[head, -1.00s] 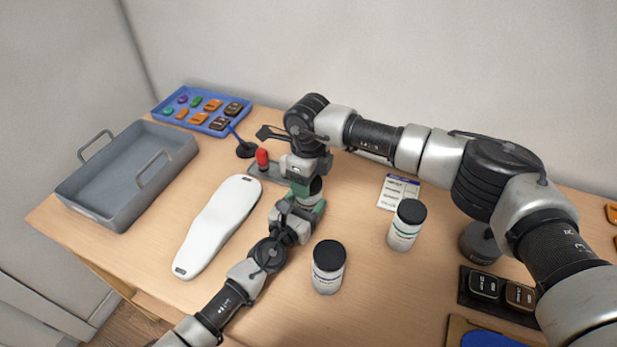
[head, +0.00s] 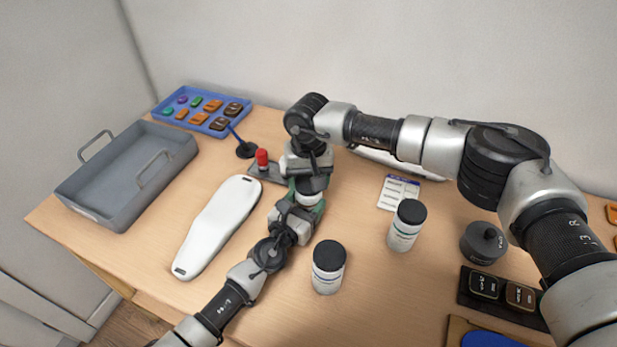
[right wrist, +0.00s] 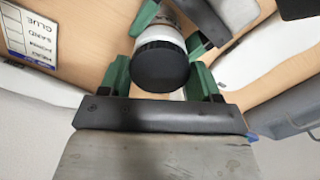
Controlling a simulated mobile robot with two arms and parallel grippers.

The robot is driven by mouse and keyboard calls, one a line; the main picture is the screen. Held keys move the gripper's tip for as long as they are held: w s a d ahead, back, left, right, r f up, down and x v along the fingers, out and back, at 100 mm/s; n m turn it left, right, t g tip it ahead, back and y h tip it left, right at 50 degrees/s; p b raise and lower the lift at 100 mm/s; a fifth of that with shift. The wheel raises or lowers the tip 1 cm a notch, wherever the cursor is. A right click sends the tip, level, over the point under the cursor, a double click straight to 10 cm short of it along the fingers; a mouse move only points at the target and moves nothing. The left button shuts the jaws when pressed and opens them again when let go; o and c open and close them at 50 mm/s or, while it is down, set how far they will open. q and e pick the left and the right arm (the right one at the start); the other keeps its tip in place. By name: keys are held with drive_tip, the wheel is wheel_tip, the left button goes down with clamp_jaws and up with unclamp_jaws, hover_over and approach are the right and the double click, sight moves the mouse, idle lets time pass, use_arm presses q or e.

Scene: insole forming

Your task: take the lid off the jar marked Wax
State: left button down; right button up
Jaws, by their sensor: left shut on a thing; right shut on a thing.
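A white jar (right wrist: 172,38) with a ribbed black lid (right wrist: 160,68) stands between my two grippers; no writing on it can be read. My right gripper (right wrist: 160,76) has its green fingers shut on the lid, one on each side. My left gripper (right wrist: 172,24) is shut on the jar body below the lid. In the head view the left arm comes in from the lower left, and the right arm reaches over from the right. There the jar is mostly hidden, with only a pale bit (head: 309,198) showing between the grippers.
Two other black-lidded jars stand nearby, one in front (head: 328,268) and one to the right (head: 405,226). A white insole-shaped form (head: 214,226) lies left of my left arm. A grey tray (head: 122,205), a red-topped tool (head: 262,160), a card (head: 399,191) and a dark pot (head: 482,244) are around.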

sight(309, 181)
drive_tip(key=n, duration=0.8)
drive_tip(key=shift+r, duration=0.2)
drive_tip(key=shift+r, duration=0.95)
drive_tip(key=shift+r, duration=2)
use_arm(q)
drive_tip(key=shift+c, duration=0.6)
unclamp_jaws()
